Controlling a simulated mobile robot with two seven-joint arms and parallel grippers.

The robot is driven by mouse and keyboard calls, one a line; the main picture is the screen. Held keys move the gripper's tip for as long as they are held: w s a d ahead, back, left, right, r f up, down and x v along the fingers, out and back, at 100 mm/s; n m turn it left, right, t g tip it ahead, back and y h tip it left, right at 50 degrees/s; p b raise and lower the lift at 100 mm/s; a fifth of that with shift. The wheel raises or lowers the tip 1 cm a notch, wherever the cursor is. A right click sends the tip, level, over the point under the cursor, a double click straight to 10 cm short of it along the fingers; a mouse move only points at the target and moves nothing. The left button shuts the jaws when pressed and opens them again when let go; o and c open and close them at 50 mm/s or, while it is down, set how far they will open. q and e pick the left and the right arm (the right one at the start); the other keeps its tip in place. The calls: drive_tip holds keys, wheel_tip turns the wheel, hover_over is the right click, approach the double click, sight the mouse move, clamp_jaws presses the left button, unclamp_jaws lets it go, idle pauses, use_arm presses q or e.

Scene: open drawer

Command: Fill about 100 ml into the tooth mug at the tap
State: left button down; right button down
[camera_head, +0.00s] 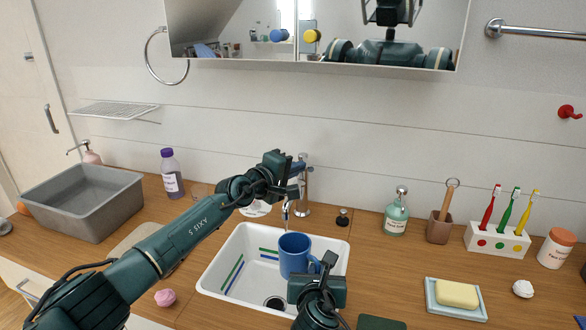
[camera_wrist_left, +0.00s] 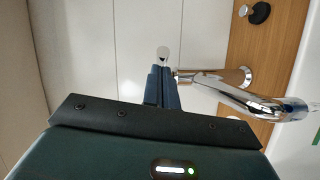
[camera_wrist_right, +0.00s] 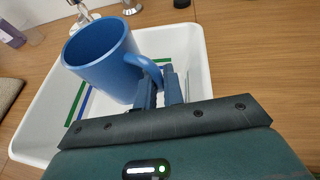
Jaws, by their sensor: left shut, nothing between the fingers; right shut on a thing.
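The blue tooth mug (camera_head: 294,256) is held roughly upright in the white sink basin, just below the tap's spout. In the right wrist view the mug (camera_wrist_right: 103,58) has its handle between the fingers of my right gripper (camera_wrist_right: 163,80), which is shut on it. The chrome tap (camera_head: 304,192) stands behind the basin; it also shows in the left wrist view (camera_wrist_left: 250,100). My left gripper (camera_head: 298,170) is shut and empty at the tap's top, with its fingertips (camera_wrist_left: 163,72) close to the lever. Whether they touch is unclear. The water level inside the mug cannot be seen.
The white basin (camera_head: 215,272) has coloured stripes. A soap dispenser (camera_head: 396,215), brush holder (camera_head: 438,228), toothbrush stand (camera_head: 497,240) and soap dish (camera_head: 456,308) stand to the right. A grey tub (camera_head: 80,200) and purple-capped bottle (camera_head: 171,176) are at left. The mirror cabinet hangs above.

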sight(306, 248)
use_arm(q)
drive_tip(key=shift+s+d, duration=0.15)
drive_tip(key=shift+d, duration=1.95)
use_arm(e)
drive_tip(key=shift+r, duration=0.1)
use_arm(q)
drive_tip(key=shift+w+d, duration=0.3)
drive_tip(key=shift+d, duration=0.35)
drive_tip(key=shift+w+d, duration=0.3)
drive_tip(key=shift+d, duration=0.35)
drive_tip(key=shift+r, duration=0.15)
use_arm(e)
drive_tip(key=shift+w, duration=0.2)
drive_tip(key=w, duration=0.2)
drive_tip(key=w+a, duration=0.1)
drive_tip(key=w, duration=0.1)
drive_tip(key=w+a, duration=0.1)
drive_tip(key=w, duration=0.1)
drive_tip(key=shift+w, duration=0.4)
use_arm(q)
wheel_tip(306, 248, up, 10)
